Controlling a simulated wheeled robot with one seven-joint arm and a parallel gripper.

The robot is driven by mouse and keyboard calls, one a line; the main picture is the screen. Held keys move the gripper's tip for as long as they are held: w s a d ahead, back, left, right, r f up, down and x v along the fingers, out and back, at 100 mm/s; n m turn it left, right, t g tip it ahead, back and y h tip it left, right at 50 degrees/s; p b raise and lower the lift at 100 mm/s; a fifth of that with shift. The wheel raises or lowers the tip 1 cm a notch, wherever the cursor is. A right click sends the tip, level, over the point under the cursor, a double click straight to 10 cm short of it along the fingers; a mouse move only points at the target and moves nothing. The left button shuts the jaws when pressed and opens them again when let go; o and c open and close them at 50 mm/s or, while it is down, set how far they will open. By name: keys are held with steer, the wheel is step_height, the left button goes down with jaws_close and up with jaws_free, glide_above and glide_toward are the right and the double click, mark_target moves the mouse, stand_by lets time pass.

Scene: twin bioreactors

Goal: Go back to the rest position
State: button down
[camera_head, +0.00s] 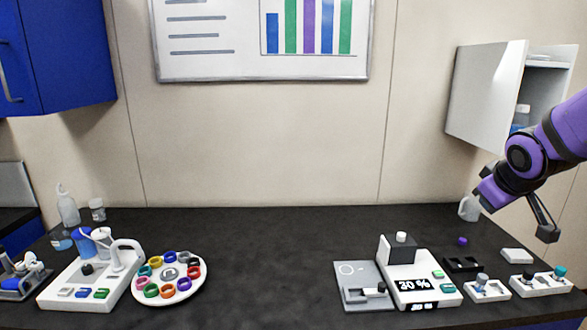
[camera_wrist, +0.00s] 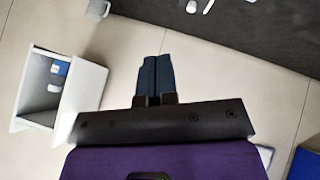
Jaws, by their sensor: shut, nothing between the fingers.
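My gripper shows in the wrist view (camera_wrist: 157,75) with its two dark fingers side by side, shut, and nothing held between them. In the head view my purple arm reaches in from the right edge, above the right end of the dark bench (camera_head: 270,240). The gripper's fingertips are hard to make out in that view. In the wrist view the fingers point towards the pale wall, clear of any object.
Left on the bench are a white device (camera_head: 70,287) and a round holder with coloured rings (camera_head: 140,291). Right are a "30 %" device (camera_head: 428,270), a grey plate (camera_head: 354,272) and small switch boxes (camera_head: 490,293). An open white cabinet (camera_head: 487,85) hangs near my arm. The bench's middle is clear.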

steer(key=s+a+r+m+g+y, duration=0.1)
steer(key=s+a+r+m, duration=0.1)
steer(key=s, duration=0.8)
steer(key=s+a+r+m+g+y, duration=0.1)
steer(key=s+a+r, duration=0.3)
steer(key=s+a, duration=0.3)
steer(key=s, duration=0.4)
steer(key=shift+s+a+r+m, duration=0.15)
steer(key=shift+s+r+m, duration=0.1)
steer(key=shift+m, duration=0.15)
stand_by(1.5)
